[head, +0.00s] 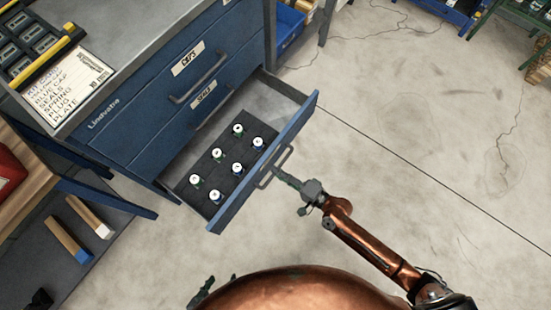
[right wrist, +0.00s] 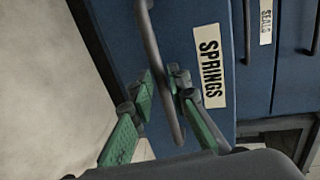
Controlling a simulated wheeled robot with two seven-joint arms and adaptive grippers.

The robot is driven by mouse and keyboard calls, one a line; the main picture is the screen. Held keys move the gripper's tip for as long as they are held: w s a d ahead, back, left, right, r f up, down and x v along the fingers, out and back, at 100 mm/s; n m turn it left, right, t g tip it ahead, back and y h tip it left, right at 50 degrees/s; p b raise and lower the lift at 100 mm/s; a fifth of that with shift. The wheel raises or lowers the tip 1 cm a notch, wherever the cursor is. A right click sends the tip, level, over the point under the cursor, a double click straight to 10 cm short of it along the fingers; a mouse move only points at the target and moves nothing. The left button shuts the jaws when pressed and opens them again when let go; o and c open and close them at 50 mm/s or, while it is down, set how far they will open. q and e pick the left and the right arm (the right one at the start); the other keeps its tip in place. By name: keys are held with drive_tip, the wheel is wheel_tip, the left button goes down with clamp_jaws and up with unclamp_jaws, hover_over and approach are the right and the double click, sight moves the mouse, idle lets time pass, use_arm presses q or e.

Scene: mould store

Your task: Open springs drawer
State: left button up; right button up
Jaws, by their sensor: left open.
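The springs drawer (head: 225,225) is the bottom drawer of a blue cabinet and stands pulled well out in the head view. Several small white-topped pieces stand on its dark insert. Its front and SPRINGS label (right wrist: 209,73) show in the right wrist view. My right gripper (head: 283,176) is at the drawer's bar handle (head: 266,178). In the right wrist view the green fingers (right wrist: 164,78) close in from both sides on the handle (right wrist: 150,40). My left gripper (head: 205,291) is at the bottom of the head view, partly hidden, open and away from the cabinet.
The CAPS drawer (head: 180,75) and the SEALS drawer (head: 190,120) above are shut. A list card (head: 70,85) lies on the cabinet top. The floor (head: 420,130) at the right is clear.

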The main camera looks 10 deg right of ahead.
drive_tip(key=v, duration=1)
drive_tip(key=shift+s+d, duration=0.15)
drive_tip(key=shift+s, duration=0.05)
drive_tip(key=shift+s, duration=0.1)
